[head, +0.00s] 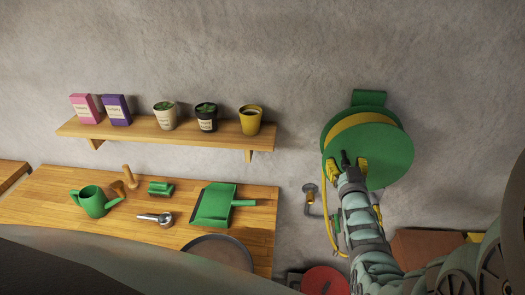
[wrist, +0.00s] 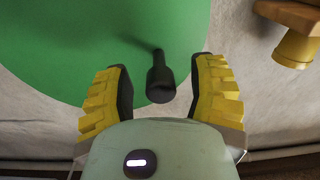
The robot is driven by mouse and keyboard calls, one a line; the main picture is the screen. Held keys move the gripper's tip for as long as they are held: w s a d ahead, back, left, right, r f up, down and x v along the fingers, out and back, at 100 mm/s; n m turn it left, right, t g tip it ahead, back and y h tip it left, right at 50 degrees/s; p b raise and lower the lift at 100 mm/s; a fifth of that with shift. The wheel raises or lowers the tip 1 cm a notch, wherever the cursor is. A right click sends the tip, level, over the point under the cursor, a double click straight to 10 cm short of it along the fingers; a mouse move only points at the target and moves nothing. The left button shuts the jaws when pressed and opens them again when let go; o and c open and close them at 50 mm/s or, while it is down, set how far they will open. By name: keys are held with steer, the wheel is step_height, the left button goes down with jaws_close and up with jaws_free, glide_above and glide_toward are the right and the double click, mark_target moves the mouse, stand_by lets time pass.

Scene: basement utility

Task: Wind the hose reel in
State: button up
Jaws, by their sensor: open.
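The green hose reel (head: 385,150) is mounted on the wall at the right in the head view, with yellow hose wound on it. Its green face (wrist: 90,40) fills the upper left of the wrist view. A black crank handle (wrist: 160,80) sticks out from this face. My gripper (head: 348,168) is in front of the lower left of the reel. In the wrist view my gripper (wrist: 160,85) is open, its yellow-and-black fingers on either side of the handle with gaps on both sides. A yellow hose length (head: 327,215) hangs below the reel, partly hidden by my arm.
A wall tap (head: 310,190) is left of the hanging hose. A wooden bench (head: 60,190) at left holds a watering can (head: 92,201) and a dustpan (head: 214,204). A shelf (head: 180,133) with pots is above it. A red round object (head: 325,281) is low near my arm.

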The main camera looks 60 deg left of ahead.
steer(key=shift+w+a, duration=0.1)
steer(key=shift+c, duration=0.3)
jaws_close()
stand_by(0.4)
